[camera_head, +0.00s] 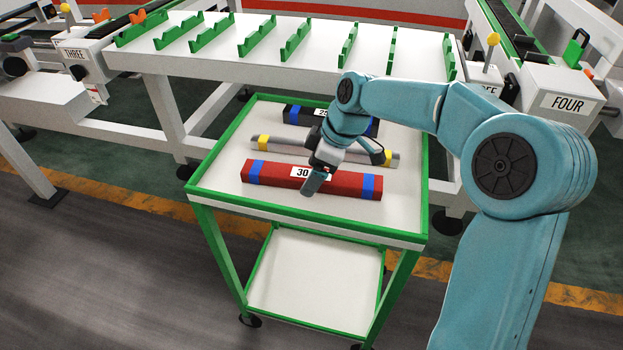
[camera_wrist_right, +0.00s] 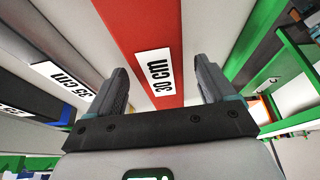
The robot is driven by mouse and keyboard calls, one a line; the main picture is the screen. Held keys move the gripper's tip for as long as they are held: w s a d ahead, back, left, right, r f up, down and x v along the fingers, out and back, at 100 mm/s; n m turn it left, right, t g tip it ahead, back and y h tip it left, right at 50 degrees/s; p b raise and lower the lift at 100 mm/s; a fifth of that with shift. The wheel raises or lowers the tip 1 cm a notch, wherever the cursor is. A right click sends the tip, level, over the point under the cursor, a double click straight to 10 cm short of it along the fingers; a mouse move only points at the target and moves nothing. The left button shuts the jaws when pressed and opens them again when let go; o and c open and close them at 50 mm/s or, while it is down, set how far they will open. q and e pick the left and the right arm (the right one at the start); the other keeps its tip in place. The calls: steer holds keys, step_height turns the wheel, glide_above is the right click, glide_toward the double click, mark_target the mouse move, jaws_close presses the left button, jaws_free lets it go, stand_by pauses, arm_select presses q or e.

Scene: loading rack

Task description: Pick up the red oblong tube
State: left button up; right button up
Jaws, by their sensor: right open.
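The red oblong tube (camera_head: 343,184) has blue bands near its ends and a white label reading 30. It lies on the top tray of the green-edged cart (camera_head: 216,188), nearest the cart's front edge. My right gripper (camera_head: 314,184) is above the middle of the tube and partly covers its label. In the right wrist view the red tube (camera_wrist_right: 150,33), labelled 30 cm, runs between the two open, separated fingers (camera_wrist_right: 168,82). The fingers hold nothing. My left gripper is not in view.
A grey tube with yellow bands (camera_head: 283,146) and a dark tube with blue bands (camera_head: 294,115) lie behind the red one. Behind the cart stands a white rack (camera_head: 300,65) with several green holders. The cart's lower shelf (camera_head: 312,275) is empty.

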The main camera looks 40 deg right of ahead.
steer(key=shift+r, duration=0.1)
steer(key=c, duration=1.5)
steer(key=shift+r, duration=0.1)
step_height(320, 180, up, 20)
steer(key=p, duration=0.5)
